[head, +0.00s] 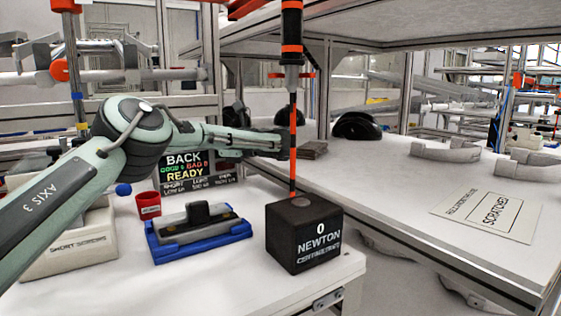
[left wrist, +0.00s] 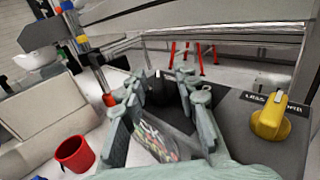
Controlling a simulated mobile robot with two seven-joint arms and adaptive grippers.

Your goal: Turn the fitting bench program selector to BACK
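The fitting bench display (head: 185,165) in the head view reads BACK on its top line, with READY below. My left gripper (head: 274,140) reaches behind the hanging tool. In the left wrist view its fingers (left wrist: 160,88) stand apart on either side of a black selector knob (left wrist: 158,90), with what looks like a gap at each side. The knob's pointer mark shows as a small light line at its top. A yellow knob (left wrist: 270,118) sits to the right on the same dark panel, beside a partly hidden label. The selector is hidden in the head view. My right gripper is not in view.
A black and orange tool (head: 292,90) hangs above a black NEWTON block (head: 305,234). A blue tray (head: 198,240), a red cup (head: 148,205) and a SHORT SCREWS bin (head: 75,250) stand nearby. A SCRATCHED card (head: 490,212) lies on the right table.

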